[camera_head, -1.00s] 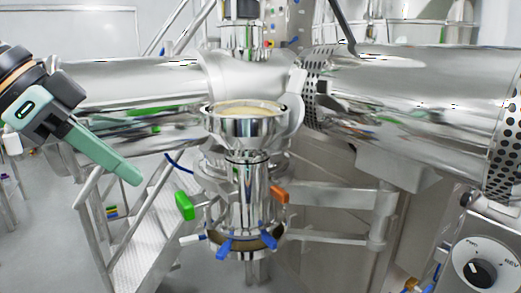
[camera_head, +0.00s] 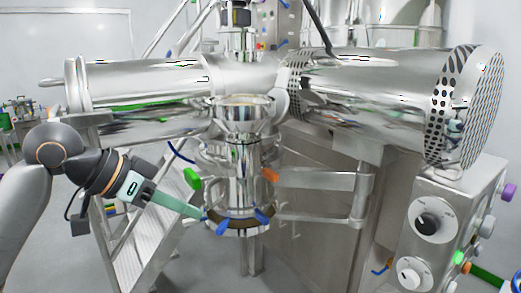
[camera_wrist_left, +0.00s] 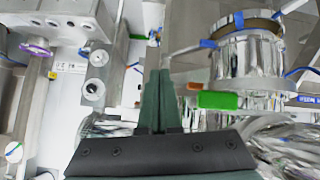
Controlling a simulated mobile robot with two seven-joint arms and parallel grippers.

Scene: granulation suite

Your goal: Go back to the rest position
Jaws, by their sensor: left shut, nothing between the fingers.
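My left gripper (camera_head: 203,214) has pale green fingers, shut and empty. In the head view it points right and down, with its tips in front of the lower part of the steel funnel column (camera_head: 240,185); I cannot tell whether they touch it. In the left wrist view the gripper's fingers (camera_wrist_left: 160,75) are together with nothing between them. The column's blue (camera_head: 222,228), green (camera_head: 192,177) and orange (camera_head: 270,175) handles are close to the tips in the picture. I see no right gripper.
A large steel drum (camera_head: 370,90) with a perforated end lies across the back right. A control box with dials (camera_head: 430,222) stands at the right. A stair with rails (camera_head: 140,245) is behind my left arm. Open floor (camera_head: 50,265) shows at the lower left.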

